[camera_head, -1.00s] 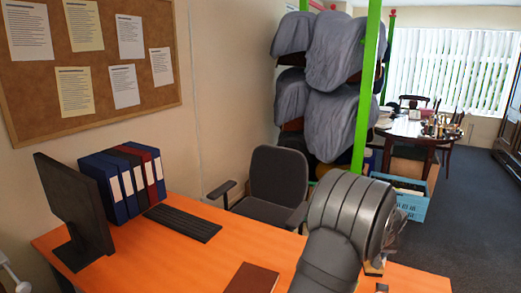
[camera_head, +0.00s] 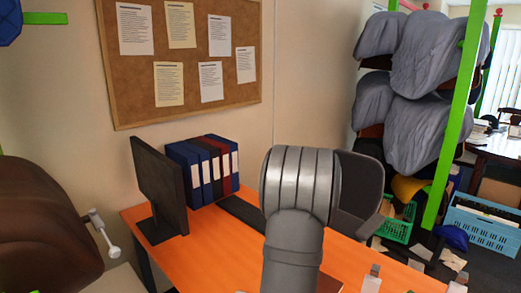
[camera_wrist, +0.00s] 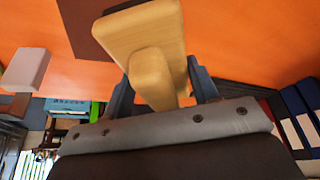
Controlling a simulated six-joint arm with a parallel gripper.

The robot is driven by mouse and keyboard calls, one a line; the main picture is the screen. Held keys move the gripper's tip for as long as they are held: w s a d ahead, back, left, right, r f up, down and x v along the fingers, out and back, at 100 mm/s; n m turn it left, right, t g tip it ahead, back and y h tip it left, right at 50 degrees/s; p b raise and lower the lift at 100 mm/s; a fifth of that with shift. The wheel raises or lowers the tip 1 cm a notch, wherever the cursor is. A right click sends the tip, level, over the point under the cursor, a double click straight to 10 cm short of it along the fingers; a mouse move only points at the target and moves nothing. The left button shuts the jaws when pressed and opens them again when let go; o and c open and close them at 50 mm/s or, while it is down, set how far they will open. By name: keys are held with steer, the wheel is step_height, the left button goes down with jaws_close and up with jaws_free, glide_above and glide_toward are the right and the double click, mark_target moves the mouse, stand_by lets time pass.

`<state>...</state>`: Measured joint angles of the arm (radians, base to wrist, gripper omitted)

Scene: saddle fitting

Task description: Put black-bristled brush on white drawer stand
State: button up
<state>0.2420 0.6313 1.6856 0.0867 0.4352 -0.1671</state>
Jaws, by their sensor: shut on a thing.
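In the wrist view, my gripper (camera_wrist: 161,88) is shut on a light wooden brush (camera_wrist: 140,30), with a dark finger on each side of its narrower part. The brush is over the orange desktop. In the head view, my arm hides the gripper and brush. A pale, whitish surface (camera_head: 120,279) shows at the lower left, beside a brown saddle-like form (camera_head: 42,225). It may be the white drawer stand, but no drawers are visible.
The orange desk (camera_head: 215,262) holds a monitor (camera_head: 160,187), binders (camera_head: 205,168) and a keyboard (camera_head: 240,212). A small white-topped block (camera_head: 372,281) stands near its front right. A rod with a white knob (camera_head: 105,235) sticks out by the brown form. A dark chair (camera_head: 360,185) is behind.

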steer(key=s+a+f+n, duration=0.1)
steer(key=s+a+f, duration=0.1)
steer(key=a, duration=1.1)
steer(key=shift+f+n+y, duration=0.3)
steer(key=shift+f, duration=0.1)
steer(key=shift+s+a, duration=0.1)
